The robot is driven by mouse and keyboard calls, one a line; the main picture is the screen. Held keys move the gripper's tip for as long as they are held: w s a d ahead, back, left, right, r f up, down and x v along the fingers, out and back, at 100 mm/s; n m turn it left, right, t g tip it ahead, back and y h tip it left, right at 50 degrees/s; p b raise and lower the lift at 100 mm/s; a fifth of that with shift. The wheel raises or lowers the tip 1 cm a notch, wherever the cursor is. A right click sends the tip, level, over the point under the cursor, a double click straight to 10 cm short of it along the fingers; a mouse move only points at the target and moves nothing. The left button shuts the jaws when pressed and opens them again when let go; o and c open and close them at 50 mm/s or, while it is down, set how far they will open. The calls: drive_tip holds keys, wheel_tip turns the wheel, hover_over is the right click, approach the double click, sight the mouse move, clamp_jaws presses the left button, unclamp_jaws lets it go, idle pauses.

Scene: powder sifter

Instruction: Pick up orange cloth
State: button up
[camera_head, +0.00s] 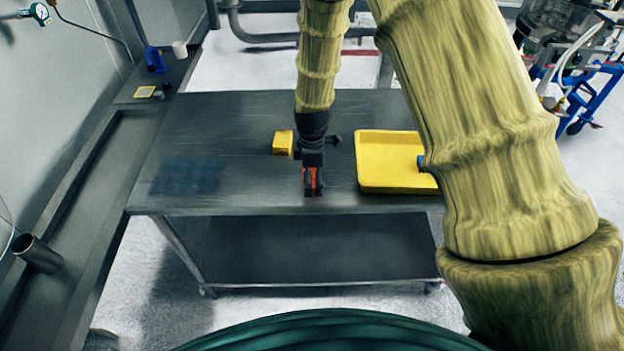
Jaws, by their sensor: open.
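A small orange-red patch, which looks like the orange cloth (311,182), shows at the middle of the table's front part. My gripper (313,190) points down right over it, with its dark fingers on either side of the orange. The gripper is open. The gripper and wrist hide most of the cloth, so its full outline cannot be seen. I cannot tell whether the fingers touch it.
The dark metal table (250,195) has a yellow block (283,142) left of my wrist and a yellow tray (375,188) to the right. A blue item (421,162) shows at the tray, partly behind my arm. A dark flat mat (187,175) lies at left.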

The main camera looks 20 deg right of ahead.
drive_tip(key=shift+c, duration=0.4)
drive_tip(key=c, duration=1)
drive_tip(key=shift+r, duration=0.15)
drive_tip(key=shift+r+b, duration=1.05)
drive_tip(key=shift+r, duration=0.35)
drive_tip(key=s+a+r+b, duration=0.2)
drive_tip(key=s+a+b, duration=0.2)
drive_tip(key=s+a, duration=0.6)
drive_tip(key=shift+s+a+b, duration=0.2)
drive_tip(key=shift+a+b, duration=0.2)
drive_tip(key=shift+a, duration=0.75)
